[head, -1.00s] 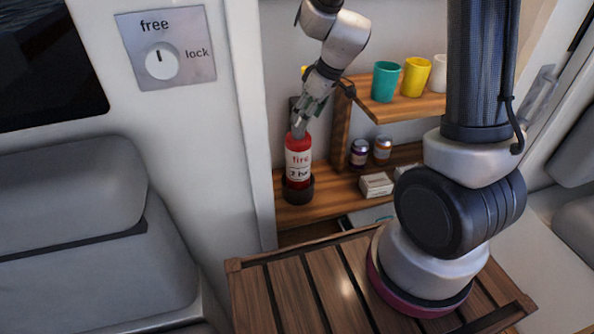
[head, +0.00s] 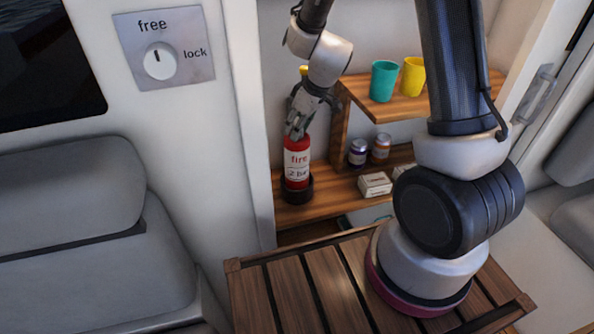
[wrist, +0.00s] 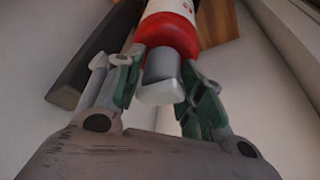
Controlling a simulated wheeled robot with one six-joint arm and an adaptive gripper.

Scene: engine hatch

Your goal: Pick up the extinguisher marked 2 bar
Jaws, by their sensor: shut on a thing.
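The red extinguisher (head: 297,160) stands upright in a dark round holder (head: 297,191) on the lower wooden shelf in the head view. Its white label reads "fire" and below that "2 bar", the last letters partly hard to read. My gripper (head: 297,131) is at the top of the extinguisher, pointing down. In the wrist view the green-padded fingers of my gripper (wrist: 165,85) are on either side of the grey neck and cap of the extinguisher (wrist: 172,35), shut on it. The far side of the extinguisher is hidden.
A wooden upright (head: 340,130) stands right of the extinguisher. A teal cup (head: 383,81) and a yellow cup (head: 413,76) are on the upper shelf (head: 400,106). Two jars (head: 358,153) and a white box (head: 375,184) are on the lower shelf. A white wall (head: 245,130) lies left.

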